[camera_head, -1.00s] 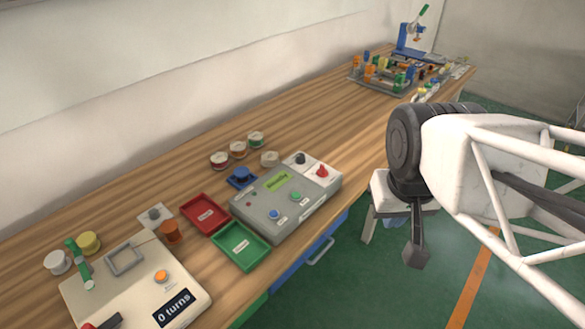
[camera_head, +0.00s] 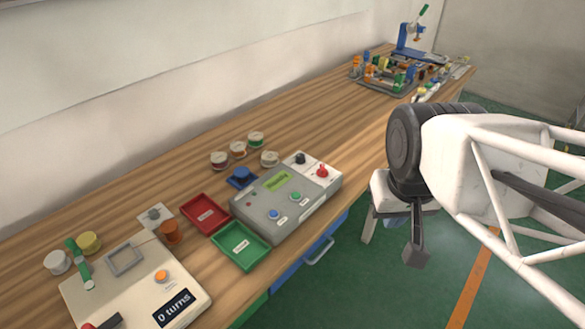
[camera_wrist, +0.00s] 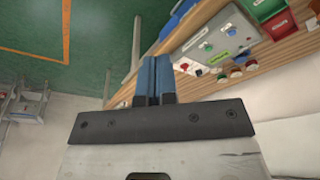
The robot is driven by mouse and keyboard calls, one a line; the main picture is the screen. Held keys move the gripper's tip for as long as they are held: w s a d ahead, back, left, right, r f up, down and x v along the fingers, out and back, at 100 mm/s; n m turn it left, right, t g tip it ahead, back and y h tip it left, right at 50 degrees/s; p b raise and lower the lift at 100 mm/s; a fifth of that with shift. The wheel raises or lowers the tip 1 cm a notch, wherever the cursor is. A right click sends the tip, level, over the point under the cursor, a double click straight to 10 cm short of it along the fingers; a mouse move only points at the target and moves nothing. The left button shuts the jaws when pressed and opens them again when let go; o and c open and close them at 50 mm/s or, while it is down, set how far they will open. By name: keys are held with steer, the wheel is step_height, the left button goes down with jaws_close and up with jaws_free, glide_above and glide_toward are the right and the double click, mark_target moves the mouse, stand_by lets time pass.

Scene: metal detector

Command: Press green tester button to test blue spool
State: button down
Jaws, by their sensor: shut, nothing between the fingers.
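The grey tester box (camera_head: 285,200) sits on the wooden table in the head view, with a green display, a green button (camera_head: 295,196), a blue button (camera_head: 273,214) and a red knob. The blue spool (camera_head: 241,177) is at the box's far left side, on a blue base. My gripper (camera_head: 415,256) hangs off the table's front edge, right of the tester and apart from it. In the wrist view its blue fingers (camera_wrist: 155,75) are together with nothing between them. The tester (camera_wrist: 220,38) also shows there, beyond the fingers to the upper right.
A red tray (camera_head: 205,214) and a green tray (camera_head: 240,247) lie left of the tester. Several spools stand behind it. A winding machine (camera_head: 135,285) reading "0 turns" is at the front left. A cluttered rack (camera_head: 385,75) is at the far end. Bare table lies between rack and tester.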

stand_by(0.3)
steer(key=m+t+y, duration=0.2)
steer(key=m+y, duration=0.6)
steer(key=m, duration=0.8)
glide_above(296, 196)
step_height(296, 196, down, 14)
steer(key=shift+r, duration=0.2)
steer(key=shift+f+n+t, duration=0.2)
steer(key=shift+n+t, duration=0.1)
steer(key=shift+f, duration=4.2)
